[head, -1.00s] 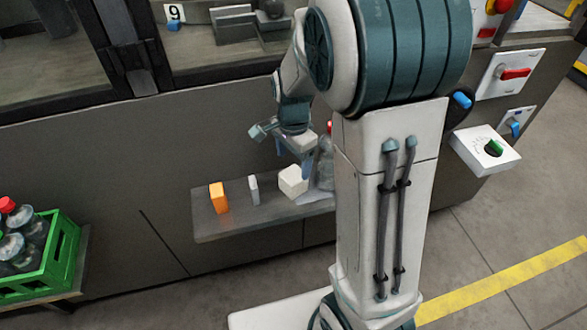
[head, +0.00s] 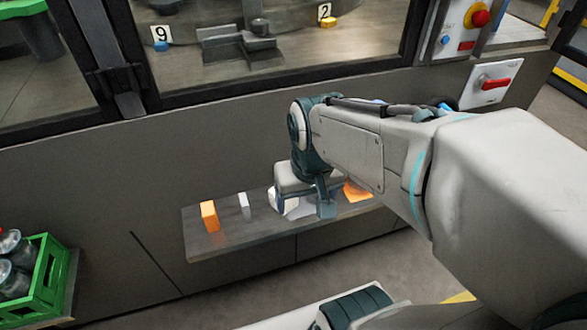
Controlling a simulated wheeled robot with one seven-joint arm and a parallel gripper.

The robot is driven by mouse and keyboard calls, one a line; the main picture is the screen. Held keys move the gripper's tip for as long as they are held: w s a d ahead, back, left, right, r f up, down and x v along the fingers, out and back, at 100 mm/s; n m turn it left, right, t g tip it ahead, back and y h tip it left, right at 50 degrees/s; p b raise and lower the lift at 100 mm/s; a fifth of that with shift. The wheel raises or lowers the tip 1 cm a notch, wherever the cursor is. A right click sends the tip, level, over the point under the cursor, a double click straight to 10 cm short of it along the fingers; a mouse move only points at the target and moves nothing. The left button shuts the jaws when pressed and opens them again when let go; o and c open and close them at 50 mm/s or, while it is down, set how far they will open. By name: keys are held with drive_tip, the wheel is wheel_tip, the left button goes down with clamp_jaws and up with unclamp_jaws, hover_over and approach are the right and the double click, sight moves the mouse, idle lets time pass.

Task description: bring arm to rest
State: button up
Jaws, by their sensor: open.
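My arm reaches in from the right in the head view and crosses in front of the machine. My gripper (head: 322,208) hangs over the right half of the small grey shelf (head: 200,246), with its jaws open. I see nothing held between them, though the arm hides part of the view. Behind and below the gripper, a white block (head: 292,207) is partly covered. I cannot tell whether the gripper touches it.
On the shelf stand an orange block (head: 209,216) and a thin white block (head: 244,206); another orange thing (head: 357,191) is partly hidden. A green crate (head: 47,285) of bottles is at lower left. The machine's red-handled switch (head: 495,84) is at upper right.

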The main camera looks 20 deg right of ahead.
drive_tip(key=shift+s+n, duration=0.3)
drive_tip(key=shift+s, duration=0.05)
